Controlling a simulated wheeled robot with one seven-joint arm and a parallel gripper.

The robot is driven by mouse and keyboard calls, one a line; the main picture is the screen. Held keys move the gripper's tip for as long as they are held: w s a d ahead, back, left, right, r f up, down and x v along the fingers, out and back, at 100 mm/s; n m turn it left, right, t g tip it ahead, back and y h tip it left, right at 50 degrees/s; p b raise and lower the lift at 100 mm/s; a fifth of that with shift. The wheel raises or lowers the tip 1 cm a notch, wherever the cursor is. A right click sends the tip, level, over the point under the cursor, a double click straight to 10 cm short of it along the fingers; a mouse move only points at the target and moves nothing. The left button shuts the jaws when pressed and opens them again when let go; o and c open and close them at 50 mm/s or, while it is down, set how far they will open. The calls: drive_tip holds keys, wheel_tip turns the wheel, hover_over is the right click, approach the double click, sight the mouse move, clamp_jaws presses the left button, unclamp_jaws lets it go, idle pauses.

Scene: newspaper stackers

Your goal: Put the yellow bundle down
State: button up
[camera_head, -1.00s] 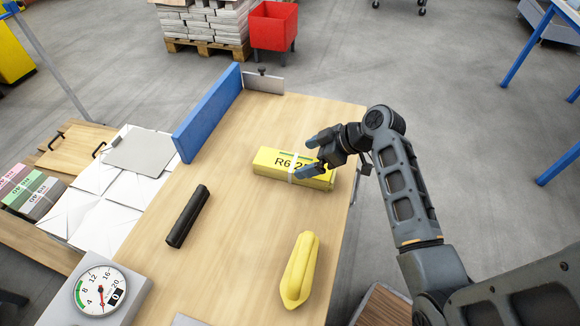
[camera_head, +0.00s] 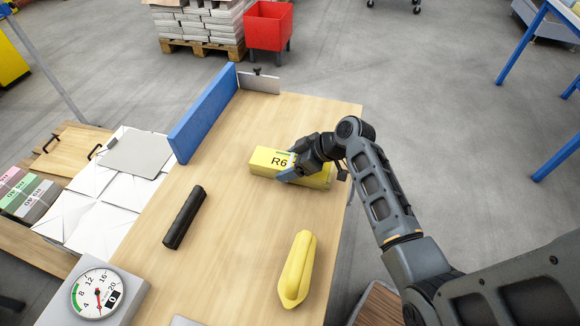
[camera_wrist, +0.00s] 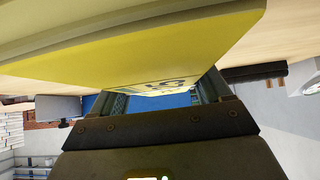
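The yellow bundle (camera_head: 263,164) with black "R6" print lies flat on the wooden table (camera_head: 225,220), in its upper middle. My gripper (camera_head: 290,162) is over the bundle, with its fingers apart across the short side. The near finger shows beside the bundle's front face; the far finger is largely hidden. In the wrist view, the yellow bundle (camera_wrist: 150,55) fills the upper middle and hides the fingertips. A gap shows between the fingers. Firm contact cannot be made out.
A blue panel (camera_head: 205,112) edges the table's left side. A black bar (camera_head: 184,217) and a yellow, rounded object (camera_head: 297,268) lie on the table. A dial scale (camera_head: 98,292) stands at the lower left. The table's middle is clear.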

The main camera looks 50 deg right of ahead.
drive_tip(key=c, duration=1.2)
drive_tip(key=shift+r, duration=0.1)
drive_tip(key=shift+r, duration=0.1)
